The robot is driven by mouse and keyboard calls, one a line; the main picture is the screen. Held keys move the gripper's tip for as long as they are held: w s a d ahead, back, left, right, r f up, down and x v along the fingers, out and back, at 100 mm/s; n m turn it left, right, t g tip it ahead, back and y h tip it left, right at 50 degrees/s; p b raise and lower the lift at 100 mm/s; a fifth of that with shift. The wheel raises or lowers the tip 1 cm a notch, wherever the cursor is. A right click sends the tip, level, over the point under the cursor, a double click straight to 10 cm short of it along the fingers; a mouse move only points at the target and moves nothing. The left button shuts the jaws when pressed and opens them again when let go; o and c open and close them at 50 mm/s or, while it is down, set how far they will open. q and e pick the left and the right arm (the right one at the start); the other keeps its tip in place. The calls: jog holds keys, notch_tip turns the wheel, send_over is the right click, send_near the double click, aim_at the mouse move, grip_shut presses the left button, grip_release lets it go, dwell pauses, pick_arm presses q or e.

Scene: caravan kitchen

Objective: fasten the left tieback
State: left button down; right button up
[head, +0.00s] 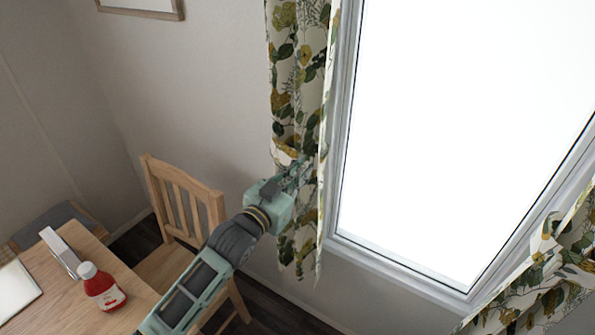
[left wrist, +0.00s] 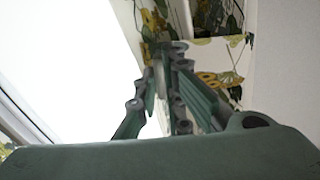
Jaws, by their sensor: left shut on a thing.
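The left curtain (head: 284,90), with a green and yellow leaf print, hangs at the left side of the window. The left tieback (head: 285,151), a band in the same print, shows against it; in the left wrist view the band (left wrist: 218,58) runs right from the fingers. My left gripper (head: 298,168) is in front of the curtain, its fingers shut on the tieback's end; they also show in the left wrist view (left wrist: 165,52). The fingers hide the gripped end, and I cannot see a hook. My right gripper is not in view.
The right curtain (head: 535,285) is gathered at the lower right. A table (head: 55,305) with a red bottle (head: 102,288) is at the lower left. The bright window (head: 455,130) is clear.

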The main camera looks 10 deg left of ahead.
pick_arm(q)
jog(key=shift+d+r+n+p, duration=0.1)
jog(key=shift+r+n+p, duration=0.55)
jog(key=shift+n, duration=0.25)
jog(key=c, duration=1.9)
grip_release()
jog(key=shift+o, duration=0.2)
jog(key=v, duration=1.2)
